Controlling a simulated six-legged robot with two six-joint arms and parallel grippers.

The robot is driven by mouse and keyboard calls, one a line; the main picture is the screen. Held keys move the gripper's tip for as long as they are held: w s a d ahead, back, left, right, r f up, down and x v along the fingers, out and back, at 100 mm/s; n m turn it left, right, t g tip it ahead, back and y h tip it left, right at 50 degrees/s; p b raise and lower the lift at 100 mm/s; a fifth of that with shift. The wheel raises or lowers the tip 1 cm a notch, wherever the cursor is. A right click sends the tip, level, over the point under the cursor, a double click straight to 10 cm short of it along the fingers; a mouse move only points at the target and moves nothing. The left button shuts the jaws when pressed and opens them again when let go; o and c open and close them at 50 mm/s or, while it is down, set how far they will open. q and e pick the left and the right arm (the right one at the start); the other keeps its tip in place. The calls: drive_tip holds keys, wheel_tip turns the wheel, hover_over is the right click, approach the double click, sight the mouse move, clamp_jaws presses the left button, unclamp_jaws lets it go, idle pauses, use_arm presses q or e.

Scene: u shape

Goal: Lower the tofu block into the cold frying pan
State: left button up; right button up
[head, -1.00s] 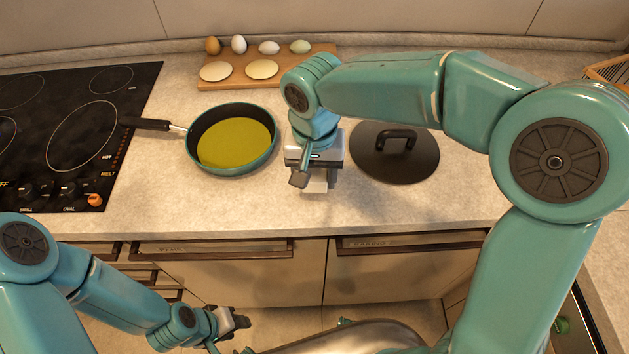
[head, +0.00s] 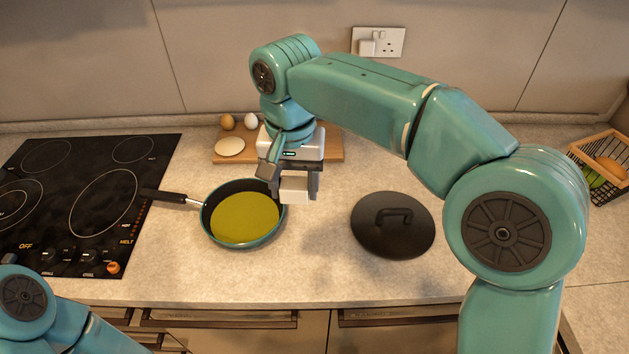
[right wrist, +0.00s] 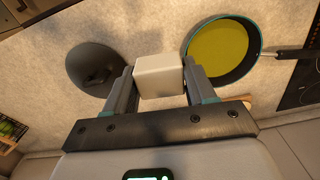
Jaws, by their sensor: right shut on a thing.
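The tofu block (head: 294,190) is a small off-white block held between the fingers of my right gripper (head: 292,184). In the right wrist view the tofu block (right wrist: 158,76) sits between both fingers of the gripper (right wrist: 160,88). In the head view the block appears just right of the frying pan (head: 243,217), raised above the counter. The pan is teal-rimmed with yellow-green liquid inside and a black handle pointing left. It also shows in the right wrist view (right wrist: 222,50). My left gripper is out of view; only part of that arm shows.
A black lid (head: 392,232) lies on the counter (head: 330,265) right of the pan. A board (head: 224,156) with eggs stands behind, partly hidden by my arm. The black hob (head: 90,200) is at left. A basket of produce (head: 603,165) is at far right.

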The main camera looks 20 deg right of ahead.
drive_tip(key=w+a+f+p, duration=0.4)
drive_tip(key=w+a+p, duration=0.2)
drive_tip(key=w+p, duration=0.3)
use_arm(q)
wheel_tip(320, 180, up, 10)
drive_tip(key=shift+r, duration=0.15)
use_arm(e)
hover_over(245, 218)
wheel_tip(245, 218, down, 6)
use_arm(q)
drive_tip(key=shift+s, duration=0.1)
use_arm(e)
drive_tip(key=shift+f, duration=0.1)
drive_tip(key=shift+w, duration=0.1)
use_arm(q)
drive_tip(key=shift+b, duration=0.3)
use_arm(e)
drive_tip(key=shift+f, duration=0.1)
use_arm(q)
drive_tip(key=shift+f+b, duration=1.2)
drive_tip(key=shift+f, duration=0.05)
use_arm(e)
drive_tip(key=shift+f, duration=2.3)
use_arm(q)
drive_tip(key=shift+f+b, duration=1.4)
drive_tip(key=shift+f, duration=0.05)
use_arm(e)
drive_tip(key=shift+f, duration=2.5)
